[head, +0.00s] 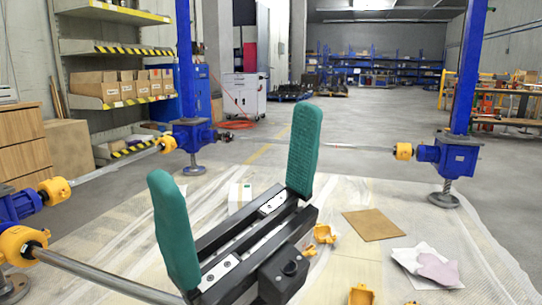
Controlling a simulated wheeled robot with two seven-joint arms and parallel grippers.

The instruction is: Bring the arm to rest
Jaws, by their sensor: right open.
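My right gripper (234,142) fills the lower middle of the head view. Its two green finger pads stand wide apart, with nothing between them. It appears held above the sheet-covered floor, clear of the jacks. My left gripper is out of view. A blue screw jack (192,134) stands behind it at left, with a yellow coupling (165,143) on its shaft. Another blue jack (450,157) stands at right, with a yellow coupling (403,151). A third blue jack (14,207) is cut off at the left edge, and a metal shaft (100,277) runs from its coupling behind my gripper.
A plastic sheet (340,198) covers the floor. On it lie a brown board (374,224), pale cloths (428,264), a white box (240,194) and loose yellow parts (361,294). Shelves with cardboard boxes (120,87) line the left. The concrete floor behind is largely open.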

